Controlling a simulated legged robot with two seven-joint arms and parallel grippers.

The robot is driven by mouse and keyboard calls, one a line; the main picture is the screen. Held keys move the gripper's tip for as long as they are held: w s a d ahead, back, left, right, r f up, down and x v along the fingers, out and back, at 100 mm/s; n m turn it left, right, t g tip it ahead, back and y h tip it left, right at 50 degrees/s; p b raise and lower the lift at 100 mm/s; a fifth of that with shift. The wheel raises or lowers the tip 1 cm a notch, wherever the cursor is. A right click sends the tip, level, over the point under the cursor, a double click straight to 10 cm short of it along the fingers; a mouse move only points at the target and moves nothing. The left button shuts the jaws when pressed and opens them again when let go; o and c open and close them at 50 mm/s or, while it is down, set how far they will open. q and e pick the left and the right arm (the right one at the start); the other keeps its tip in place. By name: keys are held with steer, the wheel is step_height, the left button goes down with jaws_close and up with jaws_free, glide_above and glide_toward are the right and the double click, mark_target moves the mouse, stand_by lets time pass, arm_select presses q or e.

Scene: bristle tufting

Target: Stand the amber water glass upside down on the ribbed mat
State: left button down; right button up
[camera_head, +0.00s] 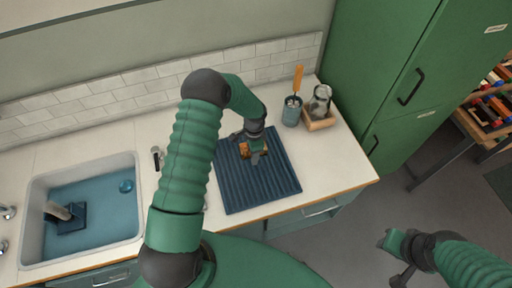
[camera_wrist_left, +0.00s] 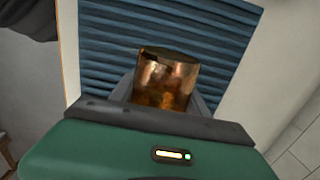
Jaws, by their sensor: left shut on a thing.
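The amber water glass (camera_head: 246,151) is in my left gripper (camera_head: 256,155), over the back middle of the ribbed mat (camera_head: 252,192). The mat is dark blue and lies flat on the counter. In the left wrist view the amber glass (camera_wrist_left: 166,80) sits between the fingers (camera_wrist_left: 165,100), with the blue ribs of the mat (camera_wrist_left: 110,50) behind it. I cannot tell which end of the glass is its mouth, nor whether it touches the mat. My right gripper (camera_head: 396,262) is away from the counter at the lower right; its fingers are unclear.
A blue-grey cup (camera_head: 291,115) with an orange-handled brush and a wooden tray (camera_head: 321,123) holding a glass jar stand behind the mat to the right. The sink (camera_head: 110,220) is at the left. The counter to the right of the mat is clear.

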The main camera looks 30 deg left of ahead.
arm_select(q)
steer(key=shift+s+f, duration=0.15)
steer(key=shift+f, duration=0.2)
steer(key=shift+f+b, duration=0.4)
steer(key=shift+b, duration=0.15)
steer(key=f+b, duration=0.1)
steer(key=f, duration=0.1)
steer(key=f+b, duration=0.1)
steer(key=f, duration=0.1)
steer(key=shift+w+a+b, duration=0.15)
steer(key=shift+w+b, duration=0.1)
steer(key=shift+b, duration=0.05)
steer(key=shift+f, duration=0.1)
steer(key=shift+s, duration=0.15)
steer(key=shift+f+b, duration=0.5)
steer(key=shift+f, duration=0.05)
steer(key=shift+c, duration=2.3)
jaws_free()
